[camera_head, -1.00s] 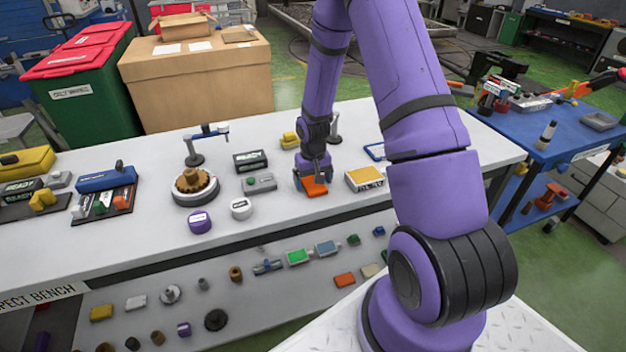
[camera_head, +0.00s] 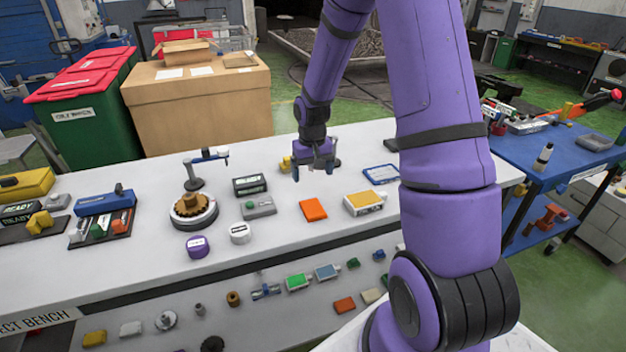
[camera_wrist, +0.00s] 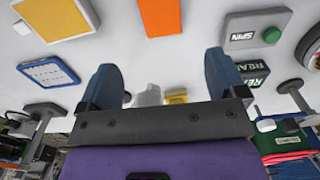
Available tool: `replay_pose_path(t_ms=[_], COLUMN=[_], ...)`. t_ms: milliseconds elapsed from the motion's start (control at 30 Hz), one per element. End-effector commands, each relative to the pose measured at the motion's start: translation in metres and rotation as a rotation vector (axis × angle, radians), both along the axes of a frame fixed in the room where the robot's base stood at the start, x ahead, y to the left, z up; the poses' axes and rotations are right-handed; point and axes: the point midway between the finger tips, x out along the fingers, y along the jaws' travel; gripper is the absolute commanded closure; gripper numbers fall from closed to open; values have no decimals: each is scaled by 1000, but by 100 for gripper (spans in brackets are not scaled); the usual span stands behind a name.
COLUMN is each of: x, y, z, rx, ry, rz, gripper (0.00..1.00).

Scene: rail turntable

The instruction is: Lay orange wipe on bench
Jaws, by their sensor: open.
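The orange wipe (camera_head: 313,209) lies flat on the white bench (camera_head: 275,232), between a grey box with a green button and a yellow-topped box. It also shows in the wrist view (camera_wrist: 160,16) at the top, beyond the fingertips. My gripper (camera_head: 316,174) is open and empty, raised above the bench just behind the wipe and apart from it. In the wrist view its two blue-grey fingers (camera_wrist: 164,82) stand wide apart with nothing between them.
The yellow-topped box (camera_head: 364,202) and a blue-framed card (camera_head: 380,174) lie to the right. The grey button box (camera_head: 259,207), a purple puck (camera_head: 198,246) and a white puck (camera_head: 240,233) lie to the left. Bench in front of the wipe is clear.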

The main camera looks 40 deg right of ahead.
Motion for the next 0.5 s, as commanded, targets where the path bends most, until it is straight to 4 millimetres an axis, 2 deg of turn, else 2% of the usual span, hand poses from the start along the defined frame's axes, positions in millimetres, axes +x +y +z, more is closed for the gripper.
replay_pose_path(t_ms=[167,333,500], x=[-3,-16,-41], y=[5,23,43], z=[23,75,131], rx=[-11,-41,-68], ry=[-17,-63,-116], rz=[12,44,77], gripper=[10,10,10])
